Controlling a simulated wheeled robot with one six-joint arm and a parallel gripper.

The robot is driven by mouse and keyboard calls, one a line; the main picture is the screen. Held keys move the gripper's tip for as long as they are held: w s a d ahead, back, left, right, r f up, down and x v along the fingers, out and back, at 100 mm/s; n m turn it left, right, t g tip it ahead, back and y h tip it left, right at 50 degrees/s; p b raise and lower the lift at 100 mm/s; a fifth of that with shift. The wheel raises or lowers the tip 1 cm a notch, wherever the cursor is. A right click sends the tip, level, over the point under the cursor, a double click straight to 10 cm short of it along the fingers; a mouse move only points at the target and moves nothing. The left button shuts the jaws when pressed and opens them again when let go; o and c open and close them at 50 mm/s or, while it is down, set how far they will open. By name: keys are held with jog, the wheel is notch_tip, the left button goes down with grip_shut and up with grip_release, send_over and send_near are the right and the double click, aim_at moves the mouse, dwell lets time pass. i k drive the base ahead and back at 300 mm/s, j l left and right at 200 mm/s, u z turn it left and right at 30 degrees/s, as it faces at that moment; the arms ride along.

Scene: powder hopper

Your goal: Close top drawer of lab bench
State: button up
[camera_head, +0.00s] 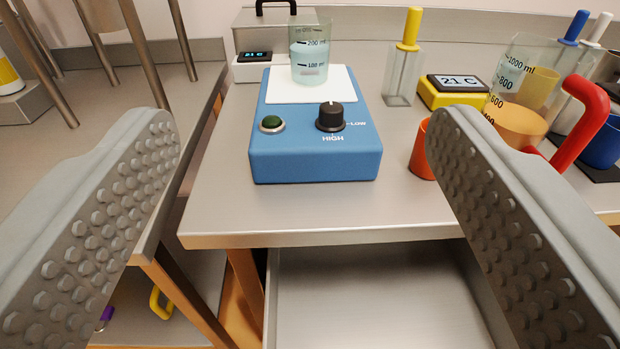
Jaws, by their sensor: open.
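The lab bench (230,215) has a grey metal top and orange-brown legs. Below its front edge, the top drawer (375,295) is pulled out, and its grey inside shows as empty where I can see it. Its front panel is out of view below the picture. My gripper (305,130) is open, with one studded grey finger on the left and one on the right of the picture. Nothing is between the fingers close by. The fingers appear above and in front of the bench edge, apart from the drawer.
A blue hotplate (315,155) with a beaker (309,60) stands near the front edge. An orange cup (422,150), a yellow scale (455,95), a large beaker with a red handle (590,110) and a yellow-handled tool (409,30) stand right. Another table (90,75) lies left.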

aim_at(432, 293)
jog(key=k+l+z, duration=0.2)
jog(key=k, duration=0.35)
jog(key=k+z, duration=0.25)
jog(key=k, duration=0.25)
jog(key=k+l+z, duration=0.15)
jog(key=z, duration=0.15)
jog(key=k+l+z, duration=0.3)
jog(key=i+j, duration=0.05)
jog(key=j, duration=0.05)
